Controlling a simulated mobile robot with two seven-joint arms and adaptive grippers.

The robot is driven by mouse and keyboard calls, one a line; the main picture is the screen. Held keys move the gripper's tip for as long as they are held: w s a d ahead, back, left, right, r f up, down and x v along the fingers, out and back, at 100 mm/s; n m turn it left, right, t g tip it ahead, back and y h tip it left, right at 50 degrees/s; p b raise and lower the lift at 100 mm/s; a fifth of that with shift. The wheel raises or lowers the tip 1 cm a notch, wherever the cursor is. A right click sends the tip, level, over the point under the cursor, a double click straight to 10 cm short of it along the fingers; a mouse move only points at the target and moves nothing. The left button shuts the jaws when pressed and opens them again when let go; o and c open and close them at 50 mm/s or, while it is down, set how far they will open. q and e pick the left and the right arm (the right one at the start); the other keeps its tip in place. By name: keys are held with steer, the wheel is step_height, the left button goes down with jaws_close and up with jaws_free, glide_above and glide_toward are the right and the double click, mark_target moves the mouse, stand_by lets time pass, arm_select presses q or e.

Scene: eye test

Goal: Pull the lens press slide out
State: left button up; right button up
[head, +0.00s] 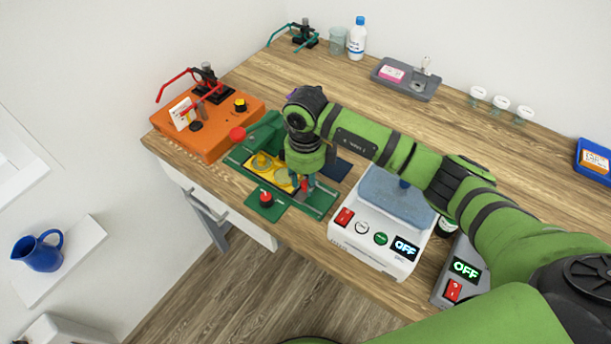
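The green lens press (262,134) stands near the table's front edge, left of centre. Its yellow slide (258,161) lies in the green bed and carries round seats; my gripper hides part of it. A red knob (237,133) is on the press body, and another red knob (266,198) is on the front green plate. My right gripper (303,184) points down over the right end of the slide. A small red piece shows at its fingertips. Finger gap and contact are too small to tell. My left gripper is not in view.
An orange unit (215,126) with red glasses stands left of the press. A white device (372,240) with a blue-grey top and an OFF display stands right. A grey tray (405,82), bottle (357,40) and small cups stand behind. The table's middle back is clear.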

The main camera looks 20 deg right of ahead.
steer(key=shift+c, duration=0.8)
jaws_close()
steer(key=s+d, duration=0.4)
steer(key=s, duration=0.1)
steer(key=shift+s+d, duration=0.15)
steer(key=shift+s, duration=0.05)
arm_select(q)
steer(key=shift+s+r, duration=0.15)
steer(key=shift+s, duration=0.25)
arm_select(e)
steer(key=shift+w+f, duration=0.1)
steer(key=shift+o, duration=0.8)
jaws_free()
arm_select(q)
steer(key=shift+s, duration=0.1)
